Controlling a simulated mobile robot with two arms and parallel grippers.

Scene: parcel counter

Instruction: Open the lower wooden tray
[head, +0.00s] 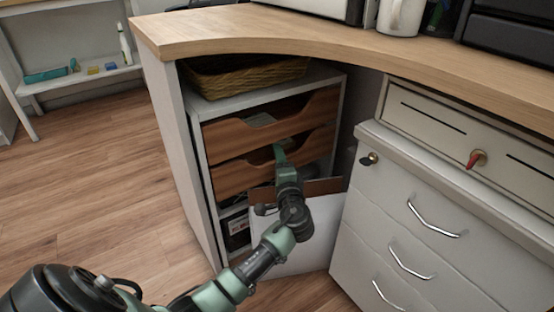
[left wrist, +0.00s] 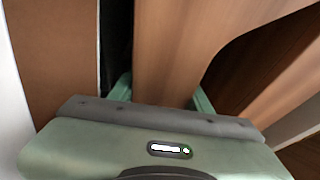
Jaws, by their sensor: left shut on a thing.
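The lower wooden tray (head: 236,180) sits in the white cubby under the counter, just below the upper wooden tray (head: 240,136). Both have brown fronts with a scooped cut-out at the top edge. My left gripper (head: 280,154) is at the lower tray's front, near its cut-out. In the left wrist view, the gripper's green fingers (left wrist: 161,95) stand on either side of a wooden panel (left wrist: 172,50), shut on it. My wrist hides part of the tray front. I cannot tell how far the tray is pulled out. My right gripper is not in view.
A wicker basket (head: 240,74) sits on top of the cubby. A white bin with a brown inside (head: 312,232) stands below my wrist. White drawers (head: 410,225) with metal handles and a key are on the right. The wooden floor (head: 100,180) at left is clear.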

